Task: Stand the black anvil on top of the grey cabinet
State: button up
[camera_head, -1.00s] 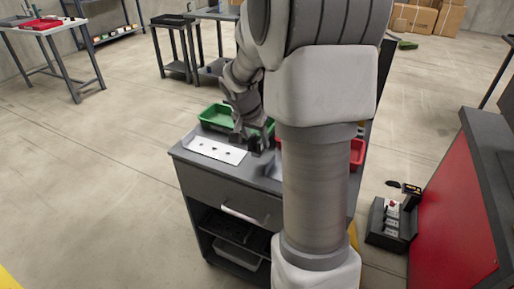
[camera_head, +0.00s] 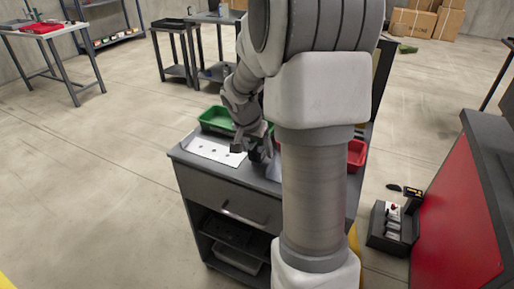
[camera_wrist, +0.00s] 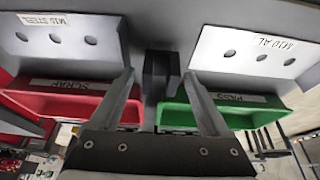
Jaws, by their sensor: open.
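The grey cabinet (camera_head: 225,178) stands below my arm, and its flat top shows in both views. In the wrist view a small dark block, which looks like the black anvil (camera_wrist: 161,75), is between my fingertips, with a gap on each side. It appears upright at the cabinet top, but its contact with the surface is hard to see. My gripper (camera_wrist: 160,85) is open around it. In the head view my gripper (camera_head: 251,151) is low over the cabinet top, beside the white plate, and the anvil is hard to separate from the dark fingers.
A white plate with holes (camera_head: 207,148), a green tray (camera_head: 214,117) and a red tray (camera_head: 356,152) are on the cabinet. In the wrist view the trays read SCRAP and PASS, and a second holed plate (camera_wrist: 70,40) shows. A red-sided bench (camera_head: 455,200) stands at right.

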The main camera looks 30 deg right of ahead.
jog(key=p+v, duration=0.3)
jog(key=v, duration=0.9)
jog(key=shift+r, duration=0.2)
